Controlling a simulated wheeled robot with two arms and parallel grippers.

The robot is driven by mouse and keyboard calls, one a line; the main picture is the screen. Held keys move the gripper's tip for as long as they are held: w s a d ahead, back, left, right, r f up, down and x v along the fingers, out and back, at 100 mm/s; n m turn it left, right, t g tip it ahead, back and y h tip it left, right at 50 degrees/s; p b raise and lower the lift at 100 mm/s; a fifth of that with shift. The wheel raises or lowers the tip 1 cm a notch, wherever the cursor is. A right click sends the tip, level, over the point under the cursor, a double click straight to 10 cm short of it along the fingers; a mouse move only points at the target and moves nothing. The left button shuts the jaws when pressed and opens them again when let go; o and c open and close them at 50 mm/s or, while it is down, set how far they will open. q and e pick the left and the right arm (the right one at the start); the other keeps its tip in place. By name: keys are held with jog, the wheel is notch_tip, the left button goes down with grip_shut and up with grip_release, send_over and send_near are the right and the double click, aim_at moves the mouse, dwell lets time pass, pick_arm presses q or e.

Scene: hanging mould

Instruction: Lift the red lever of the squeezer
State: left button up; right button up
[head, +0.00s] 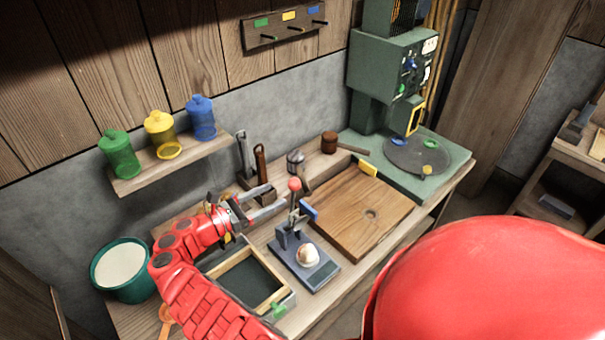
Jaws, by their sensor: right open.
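The squeezer (318,274) is a blue-grey press on the workbench, with a pale rounded piece on its base. Its lever stands up at the back and ends in a red knob (295,184). A blue part sticks out beside the lever on the right. My right gripper (281,198) is open and empty, just left of the lever. Its fingers point right, towards the lever below the red knob. I cannot tell whether a fingertip touches the lever. My left gripper is not in view.
A wooden frame tray (284,299) lies below my right gripper, left of the squeezer. A wooden board (350,215) lies to the right. Upright tools (261,160) stand behind the gripper. A green bucket (96,270) is at the left. A green machine (385,75) stands at the back.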

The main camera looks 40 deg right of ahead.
jog(key=d+p, duration=0.2)
jog(key=d, duration=0.9)
jog(key=shift+d, duration=0.2)
grip_shut()
dwell(0.9)
